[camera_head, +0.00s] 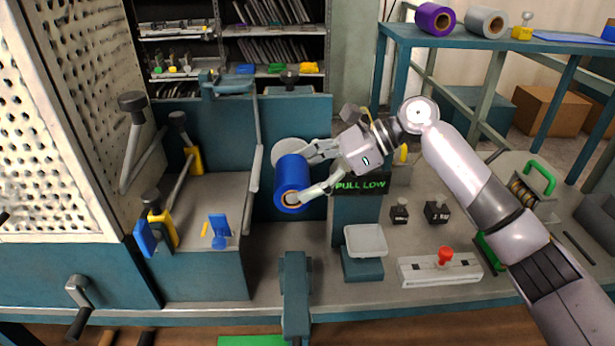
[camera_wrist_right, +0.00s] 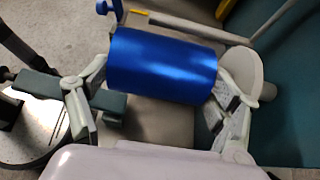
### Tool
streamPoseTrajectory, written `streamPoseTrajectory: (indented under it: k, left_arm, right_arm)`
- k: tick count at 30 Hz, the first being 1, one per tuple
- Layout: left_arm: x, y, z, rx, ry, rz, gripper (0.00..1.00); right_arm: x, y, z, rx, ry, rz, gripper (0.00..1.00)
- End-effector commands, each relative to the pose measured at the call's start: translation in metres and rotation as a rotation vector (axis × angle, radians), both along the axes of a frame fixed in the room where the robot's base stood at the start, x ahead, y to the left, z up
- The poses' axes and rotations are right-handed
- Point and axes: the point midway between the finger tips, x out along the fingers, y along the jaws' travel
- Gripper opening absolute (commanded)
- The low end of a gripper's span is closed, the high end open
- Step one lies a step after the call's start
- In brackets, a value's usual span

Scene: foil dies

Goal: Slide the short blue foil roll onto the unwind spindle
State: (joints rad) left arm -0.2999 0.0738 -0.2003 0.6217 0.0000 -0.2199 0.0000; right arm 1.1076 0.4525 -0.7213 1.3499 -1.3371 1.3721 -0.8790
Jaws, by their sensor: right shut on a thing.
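The short blue foil roll (camera_head: 290,172) is in the middle of the head view, its brown core facing me. My right gripper (camera_head: 307,174) is shut on it, with one finger at the near end and one at the far end. In the right wrist view, the roll (camera_wrist_right: 162,66) lies across between the two fingers. A pale round flange (camera_head: 288,149), seemingly part of the unwind spindle, stands just behind the roll's far end. In the wrist view, the flange (camera_wrist_right: 243,68) is beside the right finger. Any spindle shaft is hidden. My left gripper is not in view.
A teal panel (camera_head: 318,112) stands behind the flange. A bar (camera_head: 252,190) runs left of the roll. A display reading PULL LOW (camera_head: 360,184), a white tray (camera_head: 365,240) and weights (camera_head: 437,211) are to the right. Purple (camera_head: 435,19) and grey (camera_head: 487,22) rolls lie on a shelf.

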Motion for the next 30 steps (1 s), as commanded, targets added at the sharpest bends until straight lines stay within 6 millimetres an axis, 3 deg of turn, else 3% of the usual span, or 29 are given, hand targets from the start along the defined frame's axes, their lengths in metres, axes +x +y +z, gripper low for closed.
streamPoseTrajectory:
  k: [22, 23, 30]
  left_arm:
    - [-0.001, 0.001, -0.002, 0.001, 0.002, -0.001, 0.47]
    - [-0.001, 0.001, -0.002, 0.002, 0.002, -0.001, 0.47]
    - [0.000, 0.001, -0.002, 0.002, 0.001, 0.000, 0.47]
  right_arm:
    - [0.019, 0.000, 0.001, 0.002, -0.001, 0.000, 0.43]
    - [0.019, 0.000, 0.001, 0.001, -0.001, 0.000, 0.84]
    - [0.020, 0.000, 0.001, 0.001, -0.003, -0.003, 1.00]
